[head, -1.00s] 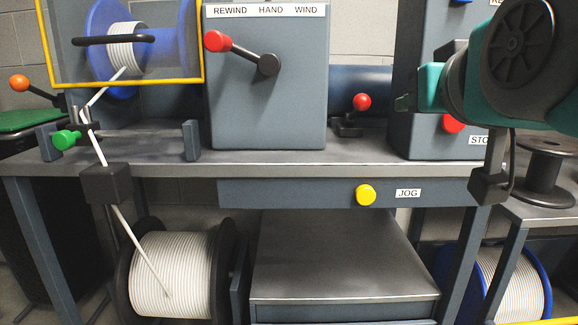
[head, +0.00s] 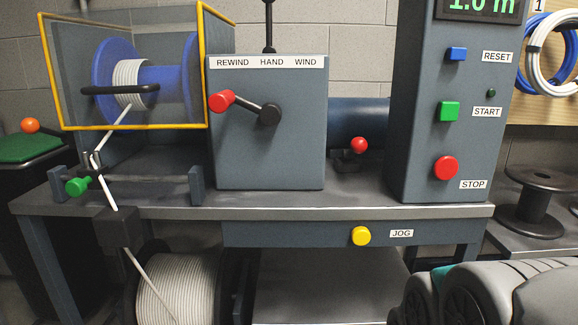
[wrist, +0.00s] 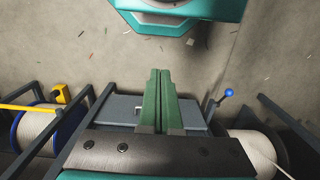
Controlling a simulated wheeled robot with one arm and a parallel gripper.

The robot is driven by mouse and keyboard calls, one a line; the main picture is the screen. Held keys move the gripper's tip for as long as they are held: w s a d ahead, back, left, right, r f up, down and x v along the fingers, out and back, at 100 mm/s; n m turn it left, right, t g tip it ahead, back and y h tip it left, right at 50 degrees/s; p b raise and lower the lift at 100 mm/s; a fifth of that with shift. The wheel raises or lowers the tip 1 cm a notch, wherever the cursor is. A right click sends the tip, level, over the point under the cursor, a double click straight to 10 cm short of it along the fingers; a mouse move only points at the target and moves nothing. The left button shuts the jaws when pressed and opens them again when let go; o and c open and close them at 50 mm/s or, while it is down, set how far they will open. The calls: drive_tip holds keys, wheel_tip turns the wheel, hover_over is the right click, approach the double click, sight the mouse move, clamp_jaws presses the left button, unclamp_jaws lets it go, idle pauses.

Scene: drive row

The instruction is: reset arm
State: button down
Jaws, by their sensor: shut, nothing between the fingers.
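My gripper (wrist: 158,105) shows in the wrist view, its two green fingers together with nothing between them. It points down past the bench toward the speckled floor. In the head view my arm (head: 490,295) is folded low at the bottom right, and the gripper itself is out of that picture. The control column stands at the right with a blue RESET button (head: 456,54), a green START button (head: 449,111) and a red STOP button (head: 446,168). Its display (head: 482,6) reads 1.0 m and is cut by the top edge.
The bench (head: 350,208) carries a winder box (head: 270,150) with a red-knobbed crank (head: 222,101). A yellow-framed guard (head: 125,127) covers a blue reel (head: 170,85). A yellow JOG button (head: 361,236) is on the bench front. A white cable drum (head: 178,290) sits underneath.

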drive_tip(key=shift+s+f+g, duration=0.25)
drive_tip(key=shift+s+g, duration=0.05)
drive_tip(key=shift+s, duration=0.45)
drive_tip(key=shift+s+f+g, duration=0.2)
drive_tip(key=shift+s+g, duration=0.1)
drive_tip(key=shift+s, duration=0.45)
